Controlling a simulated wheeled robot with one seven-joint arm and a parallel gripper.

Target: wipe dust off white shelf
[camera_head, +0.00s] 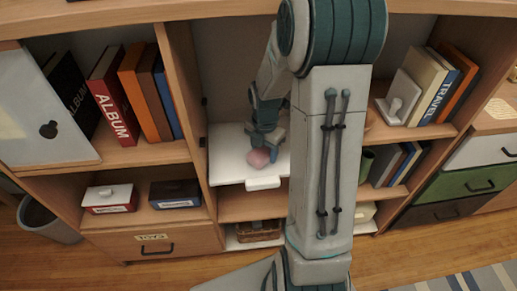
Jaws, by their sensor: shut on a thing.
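The white shelf (227,164) is in the middle bay of the wooden cabinet, with a white front tab (263,183) at its edge. My gripper (262,147) is over the shelf, pointing down, and is shut on a small pink thing (259,158), which looks like a sponge or cloth. The pink thing is at or just above the shelf surface; I cannot tell if it touches. My arm hides the right part of the shelf. Dust is too small to make out.
Wooden dividers (191,115) flank the bay. Albums (112,97) and other books stand on the left, with more books (430,85) on the right. Small boxes (110,198) sit lower left. A wicker basket (258,230) is below the shelf. A grey bin (46,219) stands on the floor.

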